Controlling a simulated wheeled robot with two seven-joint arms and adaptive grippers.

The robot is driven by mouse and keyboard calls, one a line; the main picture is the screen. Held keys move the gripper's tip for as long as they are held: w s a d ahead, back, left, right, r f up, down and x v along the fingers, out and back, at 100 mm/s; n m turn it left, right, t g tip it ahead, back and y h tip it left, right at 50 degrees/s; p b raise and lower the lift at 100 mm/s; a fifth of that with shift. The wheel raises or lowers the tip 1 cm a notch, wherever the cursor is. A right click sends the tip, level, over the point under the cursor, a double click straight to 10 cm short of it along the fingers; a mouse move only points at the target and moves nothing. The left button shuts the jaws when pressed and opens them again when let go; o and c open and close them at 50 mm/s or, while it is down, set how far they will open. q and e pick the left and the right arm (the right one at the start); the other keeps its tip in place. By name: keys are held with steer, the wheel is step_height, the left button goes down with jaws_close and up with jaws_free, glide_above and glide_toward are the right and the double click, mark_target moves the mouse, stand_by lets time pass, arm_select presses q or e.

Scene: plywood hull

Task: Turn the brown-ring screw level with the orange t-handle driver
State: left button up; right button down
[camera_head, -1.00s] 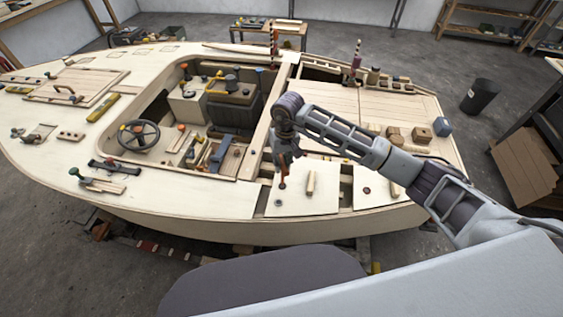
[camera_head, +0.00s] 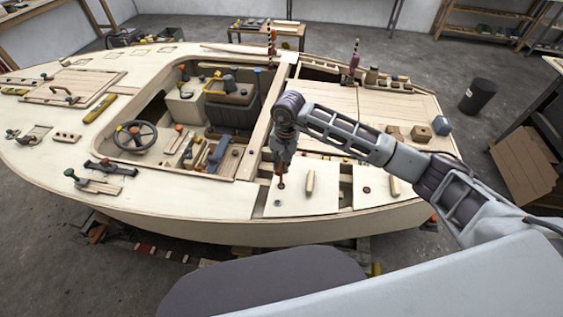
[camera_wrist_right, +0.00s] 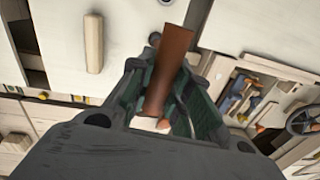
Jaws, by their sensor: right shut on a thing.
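My right gripper (camera_head: 281,166) is shut on the orange t-handle driver (camera_head: 281,181) and holds it steeply over a pale hatch panel. In the right wrist view the driver (camera_wrist_right: 168,68) is an orange-brown bar between the green-padded fingers of my gripper (camera_wrist_right: 172,88). The fingers hide part of it. A small brown round screw head (camera_head: 366,190) shows on the panel to the right; it looks like the brown-ring screw. A grey round head (camera_head: 277,203) lies just below the driver. Whether the tip touches anything is unclear. My left gripper is out of view.
A wooden bar handle (camera_head: 310,183) stands on the panel right of the driver; it also shows in the wrist view (camera_wrist_right: 93,42). The cockpit with a steering wheel (camera_head: 137,135) lies to the left. Wooden blocks (camera_head: 421,133) sit on the deck at the right.

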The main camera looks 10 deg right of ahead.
steer(key=shift+m, duration=0.4)
steer(key=shift+b, duration=0.45)
stand_by(0.3)
